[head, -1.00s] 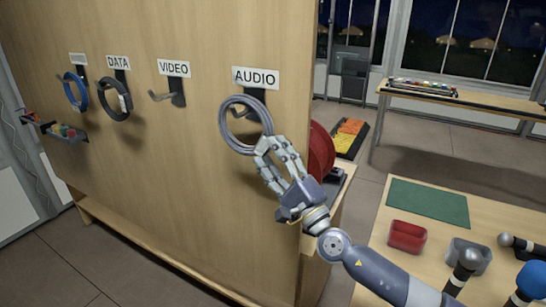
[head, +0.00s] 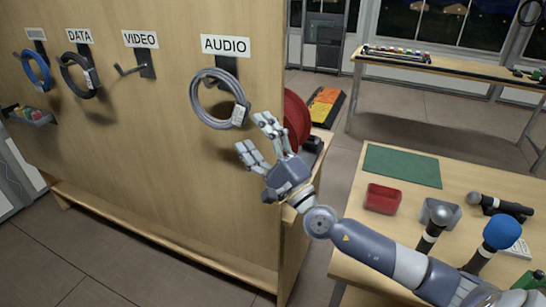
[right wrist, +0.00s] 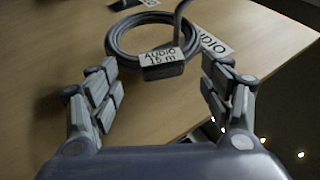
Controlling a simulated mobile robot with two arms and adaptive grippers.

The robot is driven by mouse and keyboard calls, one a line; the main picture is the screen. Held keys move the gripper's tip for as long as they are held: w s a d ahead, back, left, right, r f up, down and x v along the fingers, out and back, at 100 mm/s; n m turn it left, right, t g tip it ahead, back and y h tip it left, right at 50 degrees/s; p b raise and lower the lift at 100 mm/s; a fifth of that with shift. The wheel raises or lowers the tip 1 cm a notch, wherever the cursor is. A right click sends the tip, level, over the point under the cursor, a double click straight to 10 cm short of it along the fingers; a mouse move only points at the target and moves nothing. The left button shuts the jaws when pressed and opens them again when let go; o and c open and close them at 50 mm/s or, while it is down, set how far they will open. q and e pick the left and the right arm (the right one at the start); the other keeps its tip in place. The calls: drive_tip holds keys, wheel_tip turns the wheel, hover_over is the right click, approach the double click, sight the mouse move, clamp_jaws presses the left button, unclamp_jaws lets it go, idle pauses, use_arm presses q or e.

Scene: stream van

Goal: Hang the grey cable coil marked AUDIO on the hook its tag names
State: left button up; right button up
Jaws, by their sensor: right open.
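The grey cable coil (head: 201,107) hangs on the hook (head: 226,68) under the AUDIO label (head: 226,45) on the wooden panel. Its tag reads "AUDIO 15 m" in the right wrist view (right wrist: 163,58). My right gripper (head: 258,137) is open and empty, just below and right of the coil, apart from it. In the right wrist view the coil lies ahead of and between the spread fingers (right wrist: 162,85). My left gripper is not in view.
The VIDEO hook (head: 133,69) is empty. A black coil (head: 66,82) hangs under DATA and a blue coil (head: 45,70) farther left. A red reel (head: 297,120) stands behind the panel's edge. The table at right holds a red bin (head: 382,199), a green mat (head: 402,166) and microphones.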

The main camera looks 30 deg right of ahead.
drive_tip(key=v, duration=0.9)
drive_tip(key=s+a+p, duration=0.1)
drive_tip(key=s+a, duration=0.4)
drive_tip(key=a, duration=0.1)
drive_tip(key=shift+p, duration=0.4)
drive_tip(key=shift+a, duration=0.1)
